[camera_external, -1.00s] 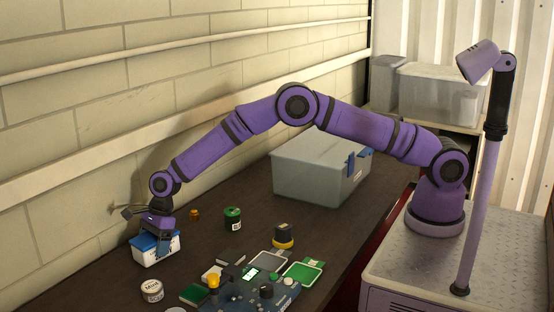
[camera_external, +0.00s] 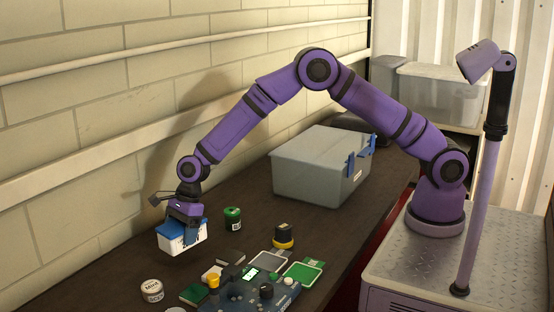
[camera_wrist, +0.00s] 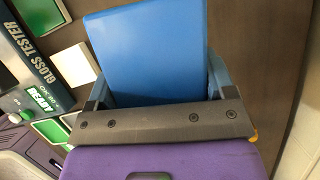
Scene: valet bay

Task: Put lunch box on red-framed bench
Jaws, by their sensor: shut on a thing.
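The lunch box (camera_external: 172,243) is a small white box with a blue lid. My gripper (camera_external: 184,226) is shut on it from above and holds it over the left part of the bench; it looks lifted clear of the top. In the wrist view the blue lid (camera_wrist: 148,45) fills the space between the fingers of my gripper (camera_wrist: 158,82); the white body is hidden there. The red-framed bench (camera_external: 125,258) has a dark brown top, and a strip of its red frame (camera_external: 372,252) shows at the right edge.
A large grey bin with blue latches (camera_external: 308,172) stands farther back on the bench. A green jar (camera_external: 232,219), a yellow-and-black round item (camera_external: 283,237), a white tin (camera_external: 152,290) and the gloss tester (camera_external: 252,290) with green-framed cards stand nearby. The wall runs along the left.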

